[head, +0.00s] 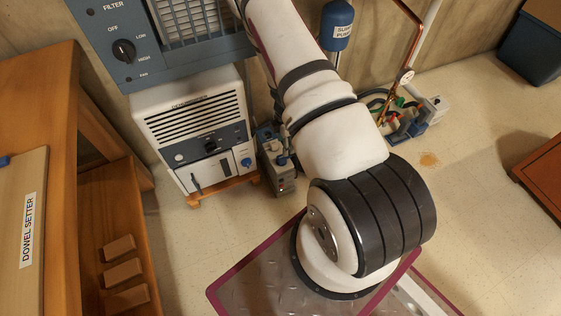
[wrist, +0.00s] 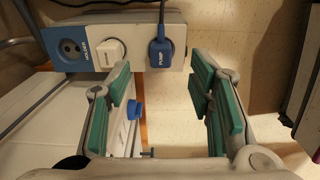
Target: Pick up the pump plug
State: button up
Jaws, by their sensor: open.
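The pump plug (wrist: 166,54) is blue, marked PUMP, and sits in a grey socket strip at the top of the wrist view. A dark cord runs up from it. My gripper (wrist: 161,76) is open, with one green-padded finger on each side of the view. The plug lies beyond the fingertips, roughly in line with the gap between them, and nothing is held. In the head view, my arm hides the gripper. A small grey box (head: 270,170) beside the dehumidifier there may be the same strip; the plug's label cannot be read.
A white plug (wrist: 108,51) sits left of the pump plug, with an empty blue socket (wrist: 70,48) further left. The white dehumidifier (head: 195,125) stands close by. A pump assembly (head: 405,115) is at the back. Wooden shelving (head: 110,200) fills the left side.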

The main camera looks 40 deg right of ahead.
aim_at(284, 160)
notch_tip(284, 160, down, 9)
jog(key=b, duration=0.4)
jog(key=shift+b, duration=0.3)
jog(key=shift+r, duration=0.1)
grip_shut()
